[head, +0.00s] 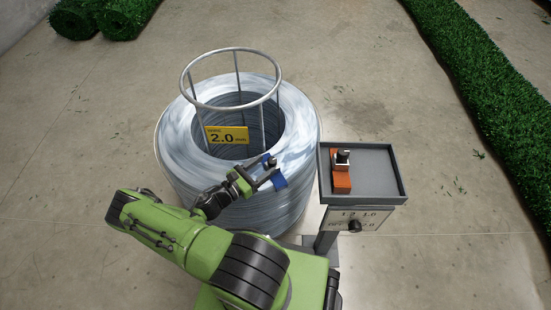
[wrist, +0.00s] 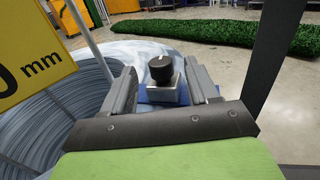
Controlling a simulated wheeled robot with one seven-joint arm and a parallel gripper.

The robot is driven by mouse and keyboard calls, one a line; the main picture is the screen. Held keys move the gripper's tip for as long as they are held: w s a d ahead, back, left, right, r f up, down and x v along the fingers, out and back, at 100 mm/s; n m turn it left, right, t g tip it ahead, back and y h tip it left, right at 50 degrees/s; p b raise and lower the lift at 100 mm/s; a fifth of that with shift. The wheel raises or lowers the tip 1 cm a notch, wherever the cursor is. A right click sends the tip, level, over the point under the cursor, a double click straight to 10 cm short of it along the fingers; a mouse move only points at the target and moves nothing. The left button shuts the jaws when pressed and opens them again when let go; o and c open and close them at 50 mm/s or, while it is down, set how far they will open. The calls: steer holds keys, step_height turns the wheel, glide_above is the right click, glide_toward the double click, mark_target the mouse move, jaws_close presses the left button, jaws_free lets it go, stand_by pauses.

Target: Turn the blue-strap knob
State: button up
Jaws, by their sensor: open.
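The blue-strap knob (wrist: 161,68) is a round black knob with a white mark on top, on a small grey metal box. A blue strap (wrist: 148,96) passes under the box on the wire coil; it also shows in the head view (head: 279,182). My gripper (wrist: 163,78) is open, with one finger to the left and one to the right of the knob and its box. I cannot tell whether either finger touches. In the head view my gripper (head: 266,172) is at the coil's right side, and the knob is too small to make out clearly.
The large wire coil (head: 183,136) has an upright wire frame and a yellow "2.0 mm" sign (head: 227,135). Green turf (head: 480,80) lies at the right.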

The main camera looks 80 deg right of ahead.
steer(key=b+x, duration=0.1)
steer(key=x, duration=0.5)
steer(key=shift+s+d, duration=0.1)
steer(key=c, duration=1)
steer(key=shift+o, duration=0.2)
steer(key=shift+m+g+y, duration=0.3)
steer(key=shift+g, duration=0.4)
steer(key=o, duration=1)
steer(key=shift+c, duration=0.2)
steer(key=v, duration=0.5)
steer(key=p+v, duration=0.1)
steer(key=v, duration=0.4)
steer(key=p+v, duration=0.1)
steer(key=v, duration=0.5)
steer(key=shift+r, duration=0.25)
